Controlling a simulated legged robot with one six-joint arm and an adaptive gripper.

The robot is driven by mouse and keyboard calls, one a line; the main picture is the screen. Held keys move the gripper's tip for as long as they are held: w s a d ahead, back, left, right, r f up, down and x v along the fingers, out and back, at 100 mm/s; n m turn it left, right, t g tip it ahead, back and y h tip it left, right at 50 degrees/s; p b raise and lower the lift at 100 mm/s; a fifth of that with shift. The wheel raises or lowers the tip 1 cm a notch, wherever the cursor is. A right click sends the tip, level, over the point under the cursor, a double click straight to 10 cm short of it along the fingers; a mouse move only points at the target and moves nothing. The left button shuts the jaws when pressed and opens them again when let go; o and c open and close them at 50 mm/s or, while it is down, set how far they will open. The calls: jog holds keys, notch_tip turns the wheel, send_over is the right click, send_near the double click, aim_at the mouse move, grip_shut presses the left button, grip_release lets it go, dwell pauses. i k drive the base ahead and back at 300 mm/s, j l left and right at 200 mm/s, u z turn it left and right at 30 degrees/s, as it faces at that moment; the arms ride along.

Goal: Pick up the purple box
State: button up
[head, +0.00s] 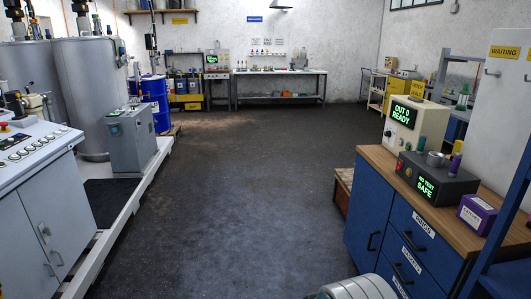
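The purple box (477,215) is small, with a pale label on its front. It sits upright at the right end of the wooden counter top in the head view, right of a dark device with a green "SAFE" screen. Nothing covers its front. A blue post rises close to its right side. My gripper is not in view. A grey rounded part at the bottom edge looks like part of my own arm, well below and left of the box.
The blue drawer cabinet (409,243) carries the dark device (437,180) and a cream "OUT 0 READY" unit (415,127). A wooden crate (343,190) stands beyond it. A grey control console (45,195) stands at left. The dark floor (230,210) between is clear.

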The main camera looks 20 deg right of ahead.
aim_at(478, 215)
jog(key=i+z, duration=0.65)
jog(key=i, duration=0.2)
jog(key=i+j+z, duration=0.15)
jog(key=i+z, duration=0.2)
jog(key=i+l+z, duration=0.1)
jog(key=z, duration=0.3)
jog(key=i+z, duration=0.35)
jog(key=z, duration=0.4)
jog(key=i+j+z, duration=0.15)
jog(key=z, duration=0.25)
jog(key=i+j+z, duration=0.1)
jog(key=i+z, duration=0.3)
